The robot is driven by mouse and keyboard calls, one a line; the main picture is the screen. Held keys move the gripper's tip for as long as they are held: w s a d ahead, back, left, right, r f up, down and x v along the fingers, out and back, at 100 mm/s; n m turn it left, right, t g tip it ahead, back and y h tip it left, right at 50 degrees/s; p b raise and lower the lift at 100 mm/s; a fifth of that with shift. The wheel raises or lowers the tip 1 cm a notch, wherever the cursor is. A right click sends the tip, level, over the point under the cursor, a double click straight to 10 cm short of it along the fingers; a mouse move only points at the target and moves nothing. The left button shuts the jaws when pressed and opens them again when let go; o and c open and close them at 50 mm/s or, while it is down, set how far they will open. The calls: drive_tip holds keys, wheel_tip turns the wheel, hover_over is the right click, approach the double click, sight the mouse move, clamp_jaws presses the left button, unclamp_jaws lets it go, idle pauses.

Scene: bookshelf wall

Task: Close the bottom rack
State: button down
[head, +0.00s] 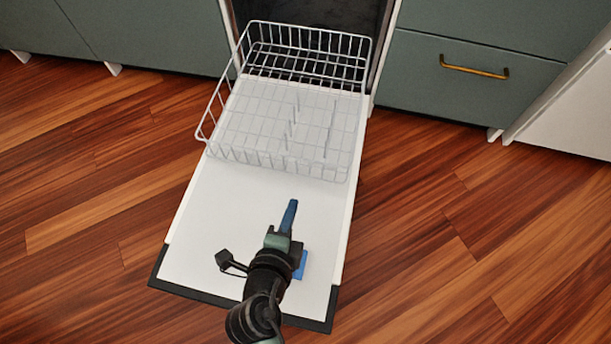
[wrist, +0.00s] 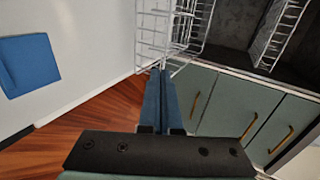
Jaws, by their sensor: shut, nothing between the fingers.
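The bottom rack (head: 285,125) is a white wire basket. It is pulled out over the lowered white dishwasher door (head: 215,215), with its back end at the dark opening. It looks empty. My gripper (head: 289,206) is over the door, in front of the rack's near edge, with its blue fingers pointing at the rack. The fingers are shut with nothing between them. In the wrist view, my gripper (wrist: 167,75) has its fingertips close to the rack's wires (wrist: 155,35); I cannot tell whether they touch.
The dishwasher's dark interior (head: 310,13) is behind the rack. Green cabinets stand on both sides, with a brass-handled drawer (head: 475,70) at right. A blue square (wrist: 28,64) lies on the door, partly behind my gripper in the head view. The wood floor (head: 440,230) is clear.

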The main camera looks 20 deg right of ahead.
drive_tip(key=f, duration=0.1)
drive_tip(key=b, duration=0.5)
approach(309, 162)
drive_tip(key=x, duration=0.5)
drive_tip(key=shift+f, duration=0.35)
drive_tip(key=shift+w+d+r, duration=0.1)
drive_tip(key=shift+w+d, duration=0.2)
drive_tip(key=shift+w, duration=0.2)
